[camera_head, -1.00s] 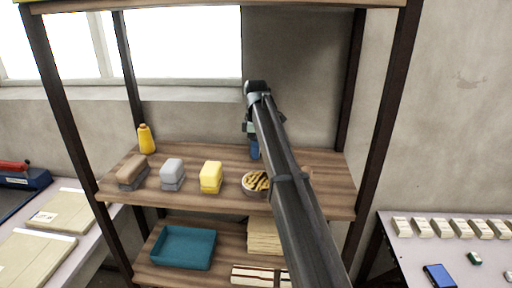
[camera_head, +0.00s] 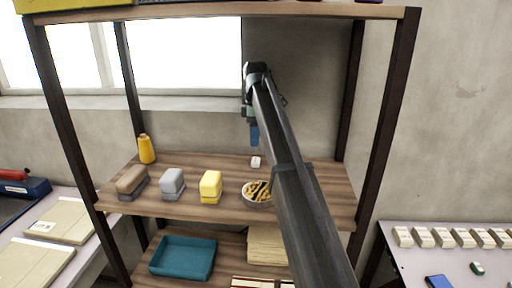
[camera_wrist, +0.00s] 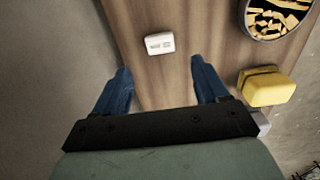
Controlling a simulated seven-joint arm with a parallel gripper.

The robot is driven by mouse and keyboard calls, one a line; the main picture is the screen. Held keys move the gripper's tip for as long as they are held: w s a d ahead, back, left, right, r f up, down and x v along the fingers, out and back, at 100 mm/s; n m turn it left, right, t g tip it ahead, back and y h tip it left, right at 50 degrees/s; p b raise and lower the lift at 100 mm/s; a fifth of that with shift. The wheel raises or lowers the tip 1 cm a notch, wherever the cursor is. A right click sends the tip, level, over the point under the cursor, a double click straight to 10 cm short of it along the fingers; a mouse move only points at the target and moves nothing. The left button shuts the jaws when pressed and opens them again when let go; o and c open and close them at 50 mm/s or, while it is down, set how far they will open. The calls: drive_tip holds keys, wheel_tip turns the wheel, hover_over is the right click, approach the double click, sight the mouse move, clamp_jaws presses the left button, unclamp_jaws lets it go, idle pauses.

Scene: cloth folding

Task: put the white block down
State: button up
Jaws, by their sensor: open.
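The white block (camera_head: 255,162) rests on the wooden shelf (camera_head: 300,185), toward its back edge. In the wrist view the white block (camera_wrist: 159,43) lies flat with small dark marks on its top. My gripper (camera_head: 254,135) is above the shelf, over and slightly left of the block in the head view. In the wrist view my gripper (camera_wrist: 160,76) has its two blue fingers wide apart and nothing between them. The block lies beyond the fingertips, apart from them.
A bowl of yellowish pieces (camera_head: 257,194), a yellow block stack (camera_head: 210,187), a grey one (camera_head: 172,184), a brown one (camera_head: 132,183) and a yellow bottle (camera_head: 146,149) share the shelf. A teal tray (camera_head: 183,257) is below. Shelf posts stand at the sides.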

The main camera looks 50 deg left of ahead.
drive_tip(key=shift+r, duration=1.75)
